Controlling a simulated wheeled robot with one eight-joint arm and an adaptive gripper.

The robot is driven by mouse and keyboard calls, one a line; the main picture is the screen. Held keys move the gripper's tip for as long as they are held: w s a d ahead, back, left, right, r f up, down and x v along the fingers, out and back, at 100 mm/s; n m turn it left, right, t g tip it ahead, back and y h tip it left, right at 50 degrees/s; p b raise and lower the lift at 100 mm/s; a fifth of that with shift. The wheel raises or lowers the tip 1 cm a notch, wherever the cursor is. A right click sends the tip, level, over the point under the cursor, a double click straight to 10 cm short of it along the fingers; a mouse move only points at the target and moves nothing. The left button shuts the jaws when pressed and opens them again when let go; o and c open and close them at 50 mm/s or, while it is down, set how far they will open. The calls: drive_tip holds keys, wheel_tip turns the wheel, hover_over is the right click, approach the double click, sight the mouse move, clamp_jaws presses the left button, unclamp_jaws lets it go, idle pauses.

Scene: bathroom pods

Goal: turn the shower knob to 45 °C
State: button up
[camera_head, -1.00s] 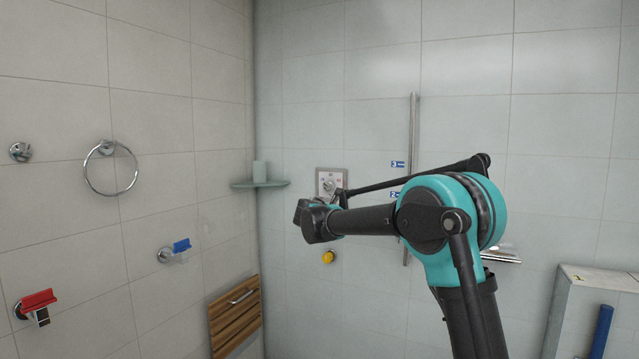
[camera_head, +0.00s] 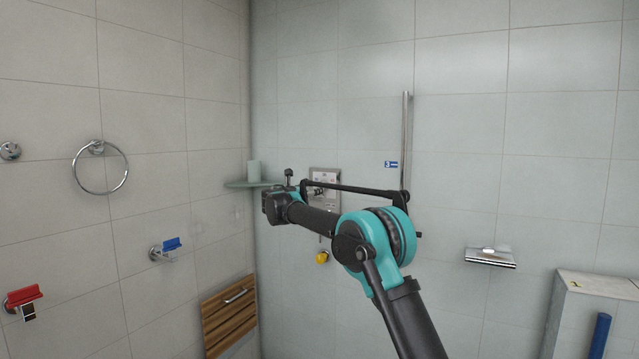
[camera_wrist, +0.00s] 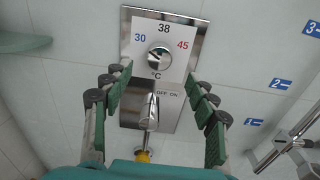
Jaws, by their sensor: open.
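The shower panel (camera_wrist: 178,119) is a shiny metal plate on the wall, with a white dial face marked 30 in blue, 38 in black and 45 in red. The round chrome shower knob (camera_wrist: 158,57) sits in the middle of that face; its exact setting is hard to read. Below it, a chrome lever (camera_wrist: 150,112) stands by the OFF ON marks. My gripper (camera_wrist: 158,77) is open and empty, its green-padded fingers left and right of the panel's middle, apart from the knob. In the head view my arm partly hides the panel (camera_head: 325,174).
A yellow knob (camera_head: 322,257) is below the panel. A green corner shelf (camera_head: 240,184) with a cup is left of it. A vertical rail (camera_head: 405,140) with blue number tags is on the right. A wooden folding seat (camera_head: 229,318) is at lower left.

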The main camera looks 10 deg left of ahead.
drive_tip(key=x, duration=0.8)
drive_tip(key=shift+c, duration=0.4)
drive_tip(key=c, duration=1.1)
drive_tip(key=shift+m, duration=0.4)
drive_tip(key=m, duration=2.3)
drive_tip(key=shift+m+h, duration=0.3)
drive_tip(key=shift+h, duration=0.1)
